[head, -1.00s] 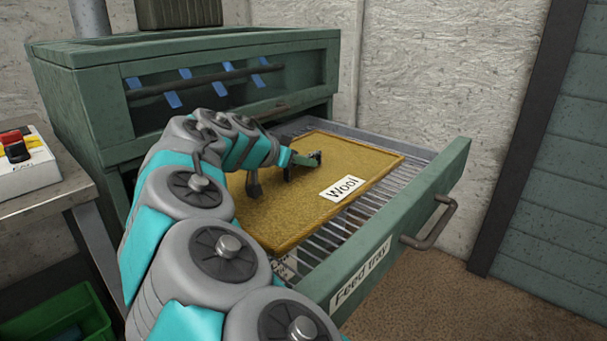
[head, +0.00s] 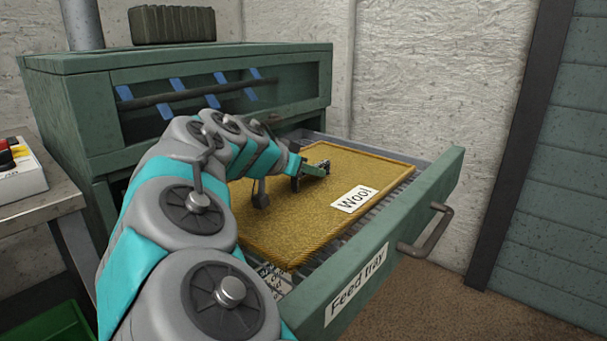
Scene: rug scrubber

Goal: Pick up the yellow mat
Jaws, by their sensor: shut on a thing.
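The yellow mat (head: 295,225) is a flat, rectangular, brownish-yellow piece with a raised border and a white "Wool" label (head: 354,198). It lies within the outline of the pulled-out feed tray (head: 391,246). My gripper (head: 312,170) is at the mat's upper middle, behind the label, and is shut on the mat. The exact contact is too small to see clearly. My arm hides the mat's left part. I cannot tell clearly how far the mat is off the tray's slats.
The green machine (head: 200,100) stands behind the tray, with blue strips on a bar behind its window. The tray front carries a handle (head: 428,232). A table (head: 45,208) with a control box (head: 20,178) is at the left. Brown floor is open at the lower right.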

